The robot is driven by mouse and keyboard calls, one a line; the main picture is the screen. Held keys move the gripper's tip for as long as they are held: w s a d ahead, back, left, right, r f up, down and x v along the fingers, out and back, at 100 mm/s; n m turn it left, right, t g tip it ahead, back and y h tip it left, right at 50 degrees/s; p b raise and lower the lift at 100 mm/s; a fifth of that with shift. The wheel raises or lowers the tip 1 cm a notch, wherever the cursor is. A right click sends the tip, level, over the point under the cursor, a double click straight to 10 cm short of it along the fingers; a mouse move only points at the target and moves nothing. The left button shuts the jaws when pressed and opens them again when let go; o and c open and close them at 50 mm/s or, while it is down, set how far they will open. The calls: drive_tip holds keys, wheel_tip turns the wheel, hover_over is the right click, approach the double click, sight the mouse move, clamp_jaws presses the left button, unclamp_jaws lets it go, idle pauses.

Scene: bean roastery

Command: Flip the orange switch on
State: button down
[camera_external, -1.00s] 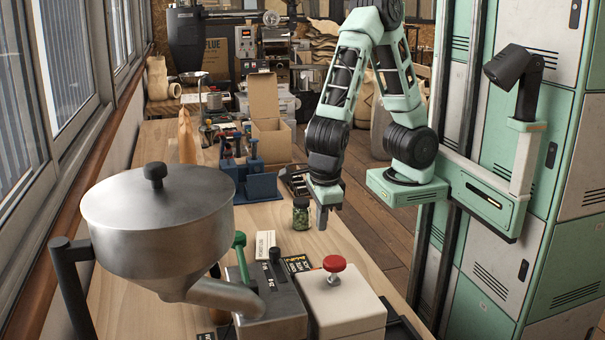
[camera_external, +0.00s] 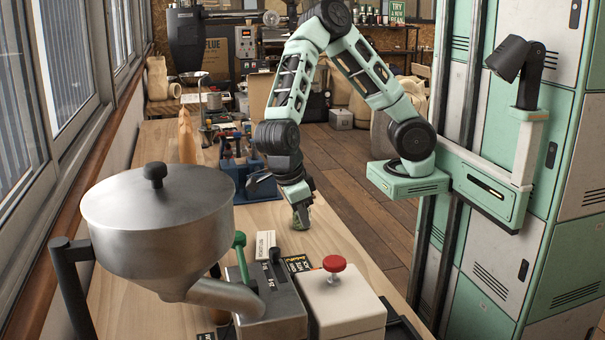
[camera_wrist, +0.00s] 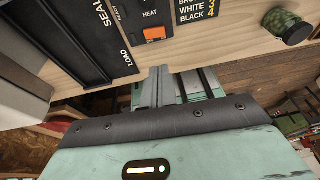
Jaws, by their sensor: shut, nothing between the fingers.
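The orange switch (camera_wrist: 154,34) sits on a black panel marked HEAT in the wrist view. I cannot tell its on or off position. My gripper (camera_wrist: 158,75) is shut and empty, its fingers just below the switch in that picture, with a visible gap between them. In the external view my gripper (camera_external: 301,216) is low over the wooden bench, tilted. The orange switch does not show in the external view.
A metal hopper (camera_external: 158,220), a white box with a red knob (camera_external: 340,300) and a blue device (camera_external: 262,188) are on the bench.

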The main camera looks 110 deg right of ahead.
drive_tip(key=x, duration=0.8)
drive_tip(key=w+p+x, duration=0.1)
drive_tip(key=x, duration=0.4)
drive_tip(key=shift+d+f, duration=0.1)
drive_tip(key=shift+f, duration=0.5)
drive_tip(key=shift+d, duration=0.15)
drive_tip(key=shift+f+y, duration=0.2)
drive_tip(key=shift+y, duration=0.1)
drive_tip(key=shift+p, duration=0.3)
drive_tip(key=shift+a+r, duration=0.2)
drive_tip(key=shift+a, duration=0.55)
